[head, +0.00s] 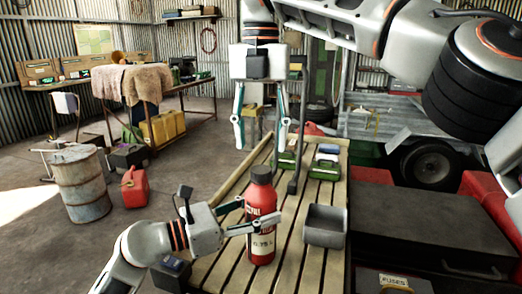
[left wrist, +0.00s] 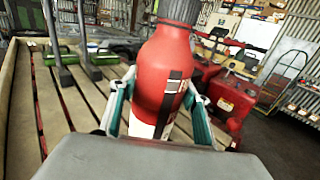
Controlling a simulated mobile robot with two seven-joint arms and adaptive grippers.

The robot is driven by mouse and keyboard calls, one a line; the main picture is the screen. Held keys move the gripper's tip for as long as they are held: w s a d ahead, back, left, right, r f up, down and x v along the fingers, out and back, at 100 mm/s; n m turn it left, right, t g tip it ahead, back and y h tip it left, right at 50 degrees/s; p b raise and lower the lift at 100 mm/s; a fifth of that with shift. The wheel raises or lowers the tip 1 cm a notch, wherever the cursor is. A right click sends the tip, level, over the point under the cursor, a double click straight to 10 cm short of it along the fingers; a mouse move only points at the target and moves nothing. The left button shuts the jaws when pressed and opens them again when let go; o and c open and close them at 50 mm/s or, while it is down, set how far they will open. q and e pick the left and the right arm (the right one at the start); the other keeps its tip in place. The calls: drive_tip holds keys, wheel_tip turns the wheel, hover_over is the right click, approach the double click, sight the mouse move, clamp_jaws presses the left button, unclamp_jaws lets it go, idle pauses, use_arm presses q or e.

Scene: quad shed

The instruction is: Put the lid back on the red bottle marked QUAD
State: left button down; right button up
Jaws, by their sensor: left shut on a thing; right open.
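The red bottle (head: 262,208) stands upright on the slatted wooden table, with a white label reading 0.75 L. I cannot read QUAD on it. A dark grey ribbed top (head: 261,174) sits on the bottle; it also shows in the left wrist view (left wrist: 179,10). My left gripper (head: 262,214) is shut around the bottle's body, one finger on each side. The bottle (left wrist: 160,68) fills the space between the fingers in the left wrist view. My right gripper (head: 261,146) points down, open and empty, its fingertips appearing above the bottle top.
An open grey bin (head: 324,227) stands right of the bottle. Green cases (head: 325,170) lie at the table's far end. A dark chest (head: 430,222) borders the table on the right. A red can (head: 135,190) and a drum (head: 83,187) stand on the floor at left.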

idle(0.4)
use_arm(q)
drive_tip(key=c, duration=1)
unclamp_jaws()
drive_tip(key=shift+a, duration=0.1)
drive_tip(key=v, duration=1.2)
